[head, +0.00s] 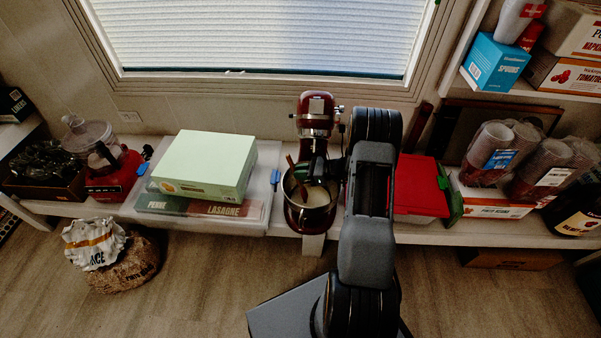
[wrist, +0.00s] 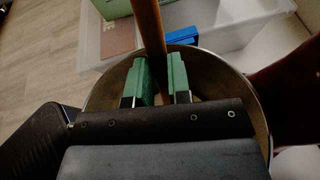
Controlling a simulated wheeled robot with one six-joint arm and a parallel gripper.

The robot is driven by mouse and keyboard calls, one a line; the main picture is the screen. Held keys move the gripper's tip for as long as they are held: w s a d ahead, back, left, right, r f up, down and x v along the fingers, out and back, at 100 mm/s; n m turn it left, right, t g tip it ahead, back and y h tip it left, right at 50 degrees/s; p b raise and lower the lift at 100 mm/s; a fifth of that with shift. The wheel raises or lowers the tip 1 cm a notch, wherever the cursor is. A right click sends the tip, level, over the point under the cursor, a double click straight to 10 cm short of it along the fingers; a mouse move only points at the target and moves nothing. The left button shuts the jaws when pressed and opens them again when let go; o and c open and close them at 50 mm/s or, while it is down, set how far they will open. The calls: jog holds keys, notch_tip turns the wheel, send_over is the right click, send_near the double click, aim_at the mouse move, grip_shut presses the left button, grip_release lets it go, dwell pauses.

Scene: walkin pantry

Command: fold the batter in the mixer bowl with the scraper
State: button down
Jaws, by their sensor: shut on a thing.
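The red stand mixer (head: 315,115) stands on the bench below the window. Its metal bowl (head: 327,214) holds pale batter (head: 313,194). In the wrist view the bowl rim (wrist: 241,83) curves around my gripper. My gripper (head: 312,171) is over the bowl, and its green-padded fingers (wrist: 161,82) are shut on the brown scraper handle (wrist: 149,30). The handle also shows at the left of the bowl in the head view (head: 291,163). The scraper's lower end is hidden behind my gripper. I cannot tell how deep it sits in the batter.
A pale green box (head: 205,162) lies on a clear lidded bin (head: 270,168) left of the mixer. A red-lidded bin (head: 420,185) is right of it, behind my arm. A red food processor (head: 112,175) stands farther left. Sacks (head: 125,262) lie on the floor.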

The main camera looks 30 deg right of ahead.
jog(key=shift+s+r+n, duration=0.25)
jog(key=shift+r+n, duration=0.05)
jog(key=shift+r, duration=0.25)
jog(key=shift+s+d+r+p, duration=0.1)
jog(key=shift+s+p, duration=0.4)
jog(key=s+r, duration=0.3)
jog(key=s, duration=0.3)
jog(key=w+d+f+b, duration=0.1)
jog(key=w+f+b, duration=0.2)
jog(key=w+f, duration=0.2)
jog(key=shift+d+f, duration=0.4)
jog(key=shift+f, duration=0.05)
jog(key=shift+s+d, duration=0.1)
